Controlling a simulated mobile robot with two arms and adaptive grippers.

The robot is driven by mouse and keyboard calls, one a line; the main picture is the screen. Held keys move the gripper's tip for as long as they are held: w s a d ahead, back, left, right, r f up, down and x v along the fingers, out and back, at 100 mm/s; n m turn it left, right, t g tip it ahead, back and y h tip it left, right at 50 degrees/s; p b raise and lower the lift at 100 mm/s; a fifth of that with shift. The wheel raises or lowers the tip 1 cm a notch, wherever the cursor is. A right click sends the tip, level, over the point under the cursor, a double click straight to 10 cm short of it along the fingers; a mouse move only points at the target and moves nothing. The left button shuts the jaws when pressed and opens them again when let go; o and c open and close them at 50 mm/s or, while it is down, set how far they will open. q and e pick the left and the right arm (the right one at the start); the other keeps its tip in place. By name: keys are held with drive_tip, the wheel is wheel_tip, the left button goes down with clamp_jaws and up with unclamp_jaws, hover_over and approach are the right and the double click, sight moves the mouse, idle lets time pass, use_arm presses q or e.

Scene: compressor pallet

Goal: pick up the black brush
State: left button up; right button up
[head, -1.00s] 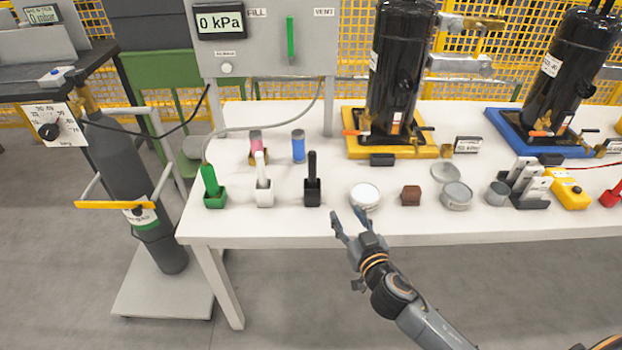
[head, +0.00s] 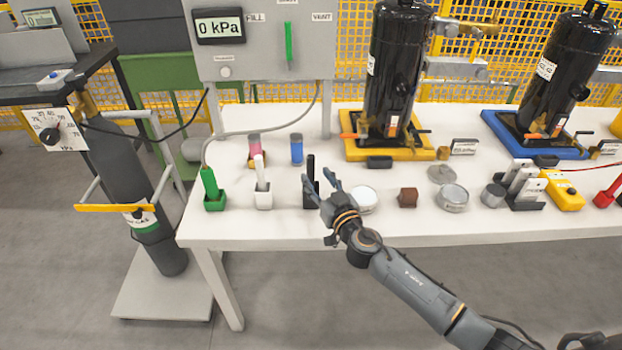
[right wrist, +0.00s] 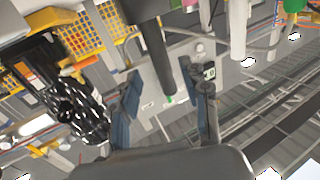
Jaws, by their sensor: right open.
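The black brush (head: 311,165) stands upright in a black holder (head: 307,200) near the table's front edge. My right gripper (head: 317,179) is at the brush, open, and partly covers the brush and holder in the head view. In the right wrist view the dark brush handle (right wrist: 156,58) shows between the two spread fingers of the right gripper (right wrist: 170,78). I see no grip on it, and cannot tell how deep it lies between the fingers. My left gripper is not in view.
A white brush (head: 260,172) in a white holder and a green brush (head: 208,182) in a green holder stand to the left. A round white tin (head: 364,198) and a brown block (head: 408,197) stand to the right. Blue (head: 297,150) and pink cylinders stand behind.

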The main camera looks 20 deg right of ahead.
sight(312, 172)
drive_tip(key=w, duration=0.4)
drive_tip(key=shift+w+a+r, duration=0.15)
drive_tip(key=shift+a, duration=0.25)
drive_tip(key=shift+c, duration=0.2)
clamp_jaws()
